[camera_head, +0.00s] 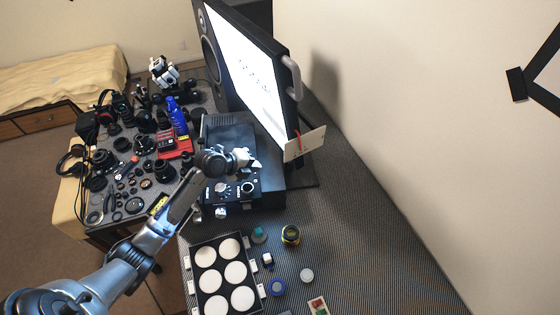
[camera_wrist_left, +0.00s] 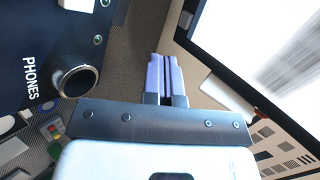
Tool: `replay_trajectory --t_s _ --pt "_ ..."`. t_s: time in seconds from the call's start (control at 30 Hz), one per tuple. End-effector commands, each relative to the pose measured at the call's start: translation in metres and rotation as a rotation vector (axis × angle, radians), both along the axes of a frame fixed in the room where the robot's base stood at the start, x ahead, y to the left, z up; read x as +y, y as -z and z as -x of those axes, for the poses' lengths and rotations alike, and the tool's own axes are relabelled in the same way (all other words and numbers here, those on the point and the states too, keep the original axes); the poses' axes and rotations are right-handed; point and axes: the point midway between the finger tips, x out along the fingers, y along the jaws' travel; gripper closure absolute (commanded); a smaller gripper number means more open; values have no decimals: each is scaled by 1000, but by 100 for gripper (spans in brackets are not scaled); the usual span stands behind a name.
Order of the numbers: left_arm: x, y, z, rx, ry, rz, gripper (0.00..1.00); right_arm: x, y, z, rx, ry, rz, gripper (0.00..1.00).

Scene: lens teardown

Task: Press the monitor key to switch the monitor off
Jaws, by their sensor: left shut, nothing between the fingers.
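The monitor (camera_head: 247,70) stands at the back of the bench, its screen lit white with faint dark marks. Its bright screen and dark bezel also fill the upper right of the left wrist view (camera_wrist_left: 275,45). I cannot make out the monitor key in either view. My left gripper (camera_head: 258,164) is in front of the monitor's lower edge, above the black box with knobs. In the left wrist view its two purplish fingers (camera_wrist_left: 165,75) are together with nothing between them. I cannot tell whether the fingertips touch anything. My right gripper is not in view.
The black box (camera_head: 232,190) has knobs and a socket; its PHONES label shows in the left wrist view. A pale card (camera_head: 305,145) juts from the monitor's lower right. A tray (camera_head: 191,262) of white discs and small jars lie nearer. The bench's right side is clear.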

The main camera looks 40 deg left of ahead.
Motion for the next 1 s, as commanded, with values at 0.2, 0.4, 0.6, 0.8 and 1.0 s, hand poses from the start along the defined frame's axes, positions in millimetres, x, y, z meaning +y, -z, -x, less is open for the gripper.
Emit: replay_trajectory --t_s 0.2,0.4,0.6,0.8,1.0 --pt "-12 25 -33 -1 -3 6 100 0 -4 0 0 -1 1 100" --pt "-22 45 -58 0 -1 3 100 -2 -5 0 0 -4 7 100" --pt "-29 39 -80 -1 -1 3 100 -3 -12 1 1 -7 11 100" --pt "-33 38 -91 -1 -1 1 100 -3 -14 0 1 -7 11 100" --pt "-34 38 -93 0 0 0 100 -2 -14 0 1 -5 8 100"
